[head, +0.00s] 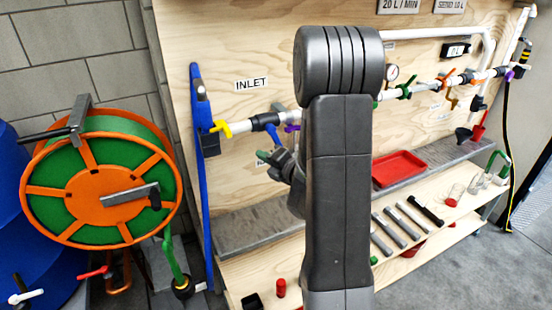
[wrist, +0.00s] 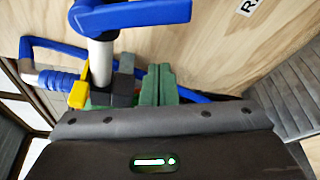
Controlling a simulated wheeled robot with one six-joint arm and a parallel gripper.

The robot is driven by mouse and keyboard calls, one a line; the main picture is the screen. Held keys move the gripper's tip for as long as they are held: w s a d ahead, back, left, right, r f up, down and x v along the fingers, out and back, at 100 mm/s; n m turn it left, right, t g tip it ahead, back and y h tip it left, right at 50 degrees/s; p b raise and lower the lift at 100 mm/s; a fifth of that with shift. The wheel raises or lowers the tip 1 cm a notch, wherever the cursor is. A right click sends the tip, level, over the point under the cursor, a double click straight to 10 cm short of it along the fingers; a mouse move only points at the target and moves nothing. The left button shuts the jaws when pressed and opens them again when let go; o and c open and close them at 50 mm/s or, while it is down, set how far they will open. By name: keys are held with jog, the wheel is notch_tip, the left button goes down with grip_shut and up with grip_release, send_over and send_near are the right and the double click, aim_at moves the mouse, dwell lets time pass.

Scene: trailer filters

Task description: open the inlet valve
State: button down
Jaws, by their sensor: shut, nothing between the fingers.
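A yellow valve handle (head: 220,128) sits on the pipe at the left of the plywood panel, below and left of the INLET label (head: 251,84). A dark fitting (head: 265,121) is on the pipe to its right. In the wrist view the yellow handle (wrist: 79,92) shows left of my fingers, beside a white pipe (wrist: 100,62). My gripper (head: 281,163) is below the pipe and right of the handle, partly hidden by my arm. Its greenish fingers (wrist: 159,84) look shut and empty, apart from the yellow handle. Whether they touch the dark part beside them is unclear.
A blue upright tool (head: 203,160) stands left of the handle. An orange and green hose reel (head: 97,190) is farther left. A red tray (head: 398,169) is on the shelf to the right. In the wrist view a blue part (wrist: 135,14) crosses above the fingers.

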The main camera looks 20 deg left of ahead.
jog(key=shift+w+d+r+p, duration=0.4)
jog(key=shift+w+d, duration=0.25)
jog(key=shift+w, duration=0.05)
jog(key=shift+w+d+r+p, duration=0.35)
jog(key=shift+w+d+r, duration=0.05)
jog(key=shift+w+d, duration=0.3)
jog(key=shift+f+b, duration=0.15)
jog(key=shift+b, duration=0.4)
jog(key=shift+w+d+n+h+b, duration=0.3)
jog(key=shift+n+b, duration=0.4)
jog(key=shift+b, duration=0.6)
jog(key=shift+w+d+r+n+t+h+b, duration=0.6)
jog(key=shift+n+b, duration=0.9)
jog(key=shift+b, duration=0.85)
jog(key=shift+w+d+r+n+t+h+b, duration=0.2)
jog(key=shift+w+r+n+t+h+b, duration=0.4)
jog(key=shift+n+b, duration=1.35)
jog(key=shift+w+d+r+n+t+h+b, duration=0.35)
jog(key=shift+r+n+h+b, duration=0.5)
jog(key=shift+b, duration=1.95)
jog(key=shift+s, duration=0.2)
